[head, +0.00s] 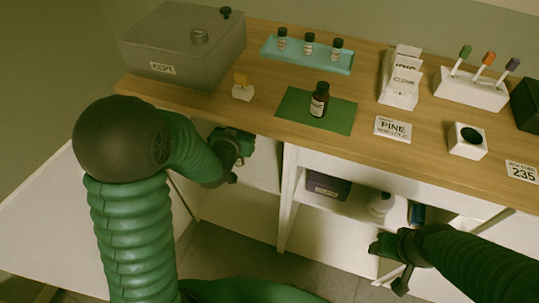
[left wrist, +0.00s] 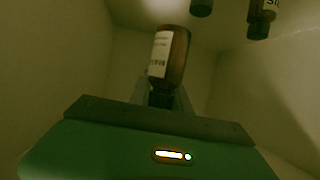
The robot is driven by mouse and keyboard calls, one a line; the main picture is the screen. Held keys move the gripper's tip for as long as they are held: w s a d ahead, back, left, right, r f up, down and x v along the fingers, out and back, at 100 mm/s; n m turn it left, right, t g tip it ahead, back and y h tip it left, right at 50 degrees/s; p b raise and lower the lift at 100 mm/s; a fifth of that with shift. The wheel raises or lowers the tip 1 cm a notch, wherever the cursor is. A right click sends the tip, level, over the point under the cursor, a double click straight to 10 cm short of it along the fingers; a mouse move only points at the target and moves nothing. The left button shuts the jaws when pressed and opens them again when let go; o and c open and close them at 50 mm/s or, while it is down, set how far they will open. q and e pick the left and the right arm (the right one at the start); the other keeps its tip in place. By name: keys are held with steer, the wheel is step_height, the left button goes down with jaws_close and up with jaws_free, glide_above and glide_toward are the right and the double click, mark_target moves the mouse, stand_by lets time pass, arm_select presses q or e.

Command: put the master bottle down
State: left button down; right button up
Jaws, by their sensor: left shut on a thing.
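My left gripper (left wrist: 162,98) is shut on the dark cap end of an amber bottle (left wrist: 168,55) with a white label; the label text is too blurred to read. In the head view my left gripper (head: 238,148) is below the counter's front edge, in front of the left shelf bay, and the held bottle cannot be made out there. Another amber bottle (head: 319,100) with a dark cap stands upright on the green mat (head: 341,119). My right gripper (head: 388,250) is low at the right, in front of the shelves, its jaws unclear.
The wooden counter (head: 270,113) carries a grey box (head: 190,52), a teal tray (head: 342,64) with three small bottles, a tester stand (head: 468,91), cards and a PINE sign (head: 393,128). A dark box (head: 327,186) sits on the shelf. Two more bottles show at the wrist view's top (left wrist: 262,18).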

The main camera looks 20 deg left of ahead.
arm_select(q)
steer(key=w+d, duration=0.1)
steer(key=d, duration=0.6)
step_height(320, 180, down, 12)
steer(key=b, duration=0.5)
steer(key=shift+w, duration=0.1)
steer(key=shift+d, duration=0.1)
steer(key=shift+r, duration=0.2)
steer(key=shift+f, duration=0.15)
steer(key=c, duration=1.2)
jaws_free()
steer(key=shift+c, duration=0.2)
steer(key=shift+o, duration=0.2)
